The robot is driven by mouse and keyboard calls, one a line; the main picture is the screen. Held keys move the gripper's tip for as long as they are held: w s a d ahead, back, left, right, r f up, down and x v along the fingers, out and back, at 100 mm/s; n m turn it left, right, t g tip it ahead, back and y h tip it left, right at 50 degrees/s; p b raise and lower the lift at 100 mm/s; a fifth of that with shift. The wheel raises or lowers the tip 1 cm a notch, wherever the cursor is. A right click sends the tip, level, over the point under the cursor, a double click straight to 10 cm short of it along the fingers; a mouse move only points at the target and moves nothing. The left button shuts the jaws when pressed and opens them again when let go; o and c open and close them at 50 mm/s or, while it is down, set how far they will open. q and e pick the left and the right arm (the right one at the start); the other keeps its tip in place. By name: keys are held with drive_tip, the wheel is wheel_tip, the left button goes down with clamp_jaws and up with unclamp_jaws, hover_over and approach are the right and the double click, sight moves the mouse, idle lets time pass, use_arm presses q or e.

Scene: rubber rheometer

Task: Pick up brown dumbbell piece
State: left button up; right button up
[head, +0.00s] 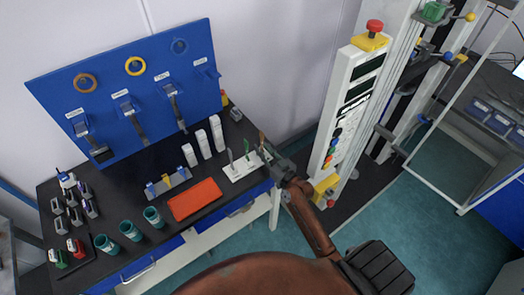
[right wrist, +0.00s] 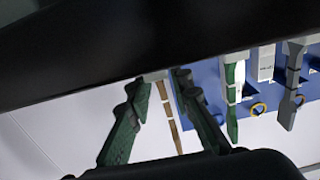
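The brown dumbbell piece (head: 262,138) stands upright at the right end of a white holder (head: 243,170) on the black table. A green piece (head: 247,147) and a grey piece (head: 231,157) stand in the same holder. My right gripper (head: 268,153) is at the brown piece, at the table's right end. In the right wrist view, the brown piece (right wrist: 169,115) is between the two spread fingers (right wrist: 159,85), with a visible gap on each side. The green piece (right wrist: 232,92) and the grey piece (right wrist: 292,85) are to the right of the fingers. My left gripper is not in view.
A blue tool board (head: 130,95) stands behind. A tall white machine (head: 345,115) stands right of the table, across a gap.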

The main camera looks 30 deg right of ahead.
clamp_jaws()
